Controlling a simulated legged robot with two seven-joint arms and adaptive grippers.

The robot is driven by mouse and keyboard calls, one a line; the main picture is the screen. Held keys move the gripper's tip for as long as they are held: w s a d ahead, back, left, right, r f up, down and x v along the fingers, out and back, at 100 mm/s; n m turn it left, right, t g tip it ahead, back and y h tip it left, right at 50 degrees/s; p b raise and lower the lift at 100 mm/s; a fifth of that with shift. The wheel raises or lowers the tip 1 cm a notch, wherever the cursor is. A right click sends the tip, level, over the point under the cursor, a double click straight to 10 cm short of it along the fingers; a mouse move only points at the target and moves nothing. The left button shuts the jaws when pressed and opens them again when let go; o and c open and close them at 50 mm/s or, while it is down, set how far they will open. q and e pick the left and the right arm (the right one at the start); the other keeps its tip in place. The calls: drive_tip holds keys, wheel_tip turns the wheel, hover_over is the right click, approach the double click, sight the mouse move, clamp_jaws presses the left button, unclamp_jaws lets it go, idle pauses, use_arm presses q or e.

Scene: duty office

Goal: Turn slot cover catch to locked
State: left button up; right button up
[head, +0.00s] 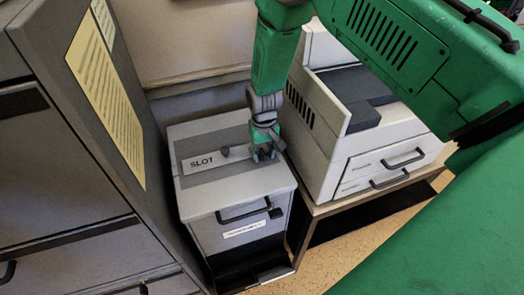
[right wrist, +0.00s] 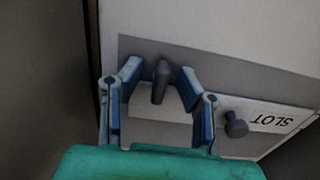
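The slot box (head: 235,205) is a pale cabinet with a grey strip and a plate (head: 200,162) marked SLOT on its top. A dark round knob (head: 225,151) stands on the plate and also shows in the right wrist view (right wrist: 236,125). The catch (right wrist: 160,84) is a small dark grey lever on the grey strip, largely hidden by the gripper in the head view. My right gripper (head: 264,153) is over the box top. In the right wrist view its open fingers (right wrist: 160,72) stand on either side of the catch, with gaps visible. My left gripper is out of view.
A grey cabinet (head: 60,180) with yellow paper stands close on the left. A white printer-like machine (head: 375,150) with drawers sits on a low stand at the right. The box front has a black handle (head: 243,213). Floor (head: 350,262) shows in front.

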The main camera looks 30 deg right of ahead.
sight(263, 152)
drive_tip(key=shift+w+r, duration=0.2)
drive_tip(key=shift+w+r, duration=0.1)
drive_tip(key=shift+r, duration=0.2)
wheel_tip(263, 152, up, 11)
idle(0.5)
